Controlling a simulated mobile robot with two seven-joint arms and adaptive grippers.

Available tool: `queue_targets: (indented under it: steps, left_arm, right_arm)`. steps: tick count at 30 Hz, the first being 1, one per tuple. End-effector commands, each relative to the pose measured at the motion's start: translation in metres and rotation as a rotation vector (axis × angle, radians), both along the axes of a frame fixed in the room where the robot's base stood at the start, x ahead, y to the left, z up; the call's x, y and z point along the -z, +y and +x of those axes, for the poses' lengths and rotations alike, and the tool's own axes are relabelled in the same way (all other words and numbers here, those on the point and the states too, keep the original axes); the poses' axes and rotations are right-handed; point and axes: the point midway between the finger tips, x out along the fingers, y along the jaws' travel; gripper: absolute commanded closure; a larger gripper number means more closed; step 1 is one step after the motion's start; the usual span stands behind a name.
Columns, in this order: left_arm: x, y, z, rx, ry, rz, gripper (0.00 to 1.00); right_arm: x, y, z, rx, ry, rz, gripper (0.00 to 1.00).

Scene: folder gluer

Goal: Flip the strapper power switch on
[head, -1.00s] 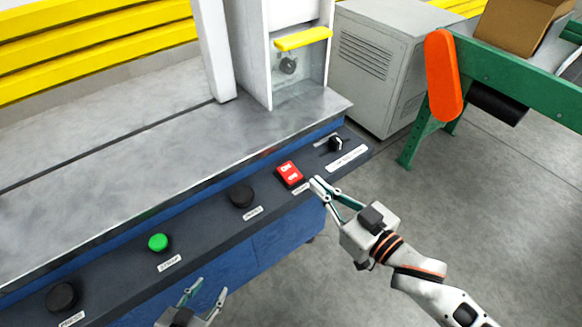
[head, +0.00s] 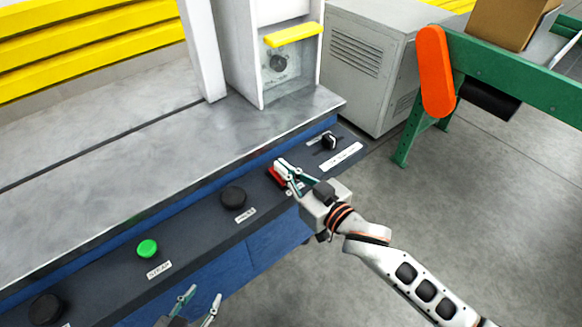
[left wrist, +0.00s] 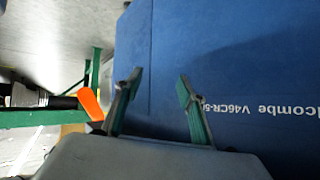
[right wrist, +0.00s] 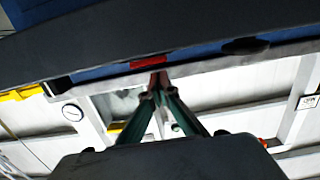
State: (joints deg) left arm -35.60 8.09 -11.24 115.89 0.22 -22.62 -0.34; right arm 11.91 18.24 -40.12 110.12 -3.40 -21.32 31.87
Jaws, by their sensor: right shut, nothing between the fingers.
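The red power switch (head: 276,177) sits on the dark sloped control panel along the machine's front edge. My right gripper (head: 284,166) is over it and covers most of it, including its lettering. The right fingers are shut with nothing between them. In the right wrist view the fingertips (right wrist: 157,82) meet just below the red switch (right wrist: 149,62); I cannot tell whether they touch it. My left gripper (head: 203,299) is open and empty, low in front of the blue cabinet. The left wrist view shows its spread fingers (left wrist: 155,90) against the blue panel (left wrist: 235,60).
On the same panel are a black knob (head: 233,197), a green button (head: 147,248), another black knob (head: 46,308) and a small selector (head: 328,142). A grey vented cabinet (head: 365,70) and a green conveyor frame (head: 510,79) stand at right. The floor in front is clear.

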Motion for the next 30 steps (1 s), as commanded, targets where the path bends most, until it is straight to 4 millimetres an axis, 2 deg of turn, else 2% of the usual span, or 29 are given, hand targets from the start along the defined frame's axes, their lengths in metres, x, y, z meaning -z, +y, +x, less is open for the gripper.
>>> queue_targets:
  steps: [1, 4, 17, 24, 30]
  left_arm:
    - [0.002, 0.001, 0.000, -0.001, 0.000, 0.003, 0.60]
    - [-0.001, 0.002, 0.003, -0.002, -0.007, 0.005, 0.60]
    - [-0.003, 0.002, 0.003, -0.001, -0.009, 0.005, 0.60]
    - [-0.031, -0.004, 0.008, -0.002, -0.027, -0.017, 0.60]
    - [-0.044, -0.010, -0.002, -0.002, -0.005, -0.040, 0.60]
  right_arm:
    - [0.007, 0.001, 0.001, 0.000, 0.002, 0.001, 1.00]
    - [0.010, 0.001, 0.001, 0.000, 0.000, 0.001, 1.00]
    - [0.010, 0.001, 0.002, 0.000, -0.002, 0.000, 1.00]
    - [-0.001, 0.003, 0.006, -0.001, 0.026, -0.030, 1.00]
    - [0.005, 0.004, 0.007, 0.001, 0.082, -0.066, 1.00]
